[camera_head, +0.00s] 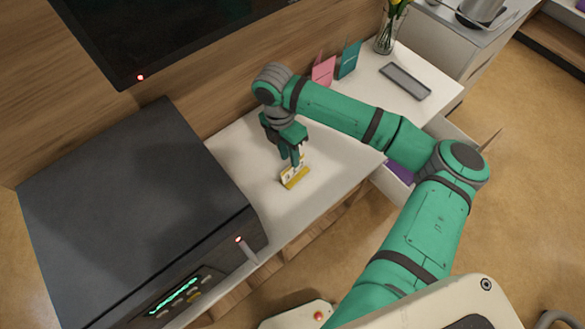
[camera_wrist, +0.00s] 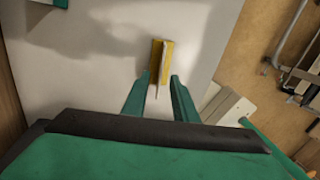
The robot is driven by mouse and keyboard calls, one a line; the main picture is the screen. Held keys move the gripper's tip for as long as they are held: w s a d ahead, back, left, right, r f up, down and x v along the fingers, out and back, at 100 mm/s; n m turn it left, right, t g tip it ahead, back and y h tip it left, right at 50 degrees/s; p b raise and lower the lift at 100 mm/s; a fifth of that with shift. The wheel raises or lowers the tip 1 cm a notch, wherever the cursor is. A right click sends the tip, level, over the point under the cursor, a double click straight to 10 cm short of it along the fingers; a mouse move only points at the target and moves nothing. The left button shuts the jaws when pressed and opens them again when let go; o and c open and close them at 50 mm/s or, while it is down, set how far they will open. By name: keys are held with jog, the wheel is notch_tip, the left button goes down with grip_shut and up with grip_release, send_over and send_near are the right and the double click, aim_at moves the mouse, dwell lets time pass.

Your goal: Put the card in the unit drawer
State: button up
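The card (camera_head: 293,171) is a small white upright piece on a yellow base, standing on the white unit top. In the wrist view the card (camera_wrist: 162,62) shows edge-on as a thin white strip above yellow. My gripper (camera_head: 297,156) points down over it. In the wrist view my gripper's fingers (camera_wrist: 159,82) are apart, one on each side of the card, with gaps visible. The unit drawer (camera_head: 452,130) is pulled out at the unit's front, partly hidden behind my arm. Something purple (camera_head: 401,171) shows in it.
A large dark machine (camera_head: 125,190) stands left of the card. Pink (camera_head: 323,71) and teal (camera_head: 348,60) folded cards, a grey flat device (camera_head: 405,81) and a flower vase (camera_head: 388,32) are at the back. A dark screen (camera_head: 165,25) hangs above.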

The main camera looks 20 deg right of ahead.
aim_at(295, 171)
jog(key=shift+s+d+f, duration=0.1)
jog(key=shift+s+f, duration=0.15)
jog(key=shift+f, duration=0.35)
jog(key=shift+s+d+f, duration=0.1)
jog(key=shift+d+f, duration=0.1)
jog(key=shift+f, duration=1.1)
jog(key=shift+s+d+f, duration=0.1)
jog(key=shift+d+f, duration=0.1)
jog(key=shift+f, duration=1.1)
grip_shut()
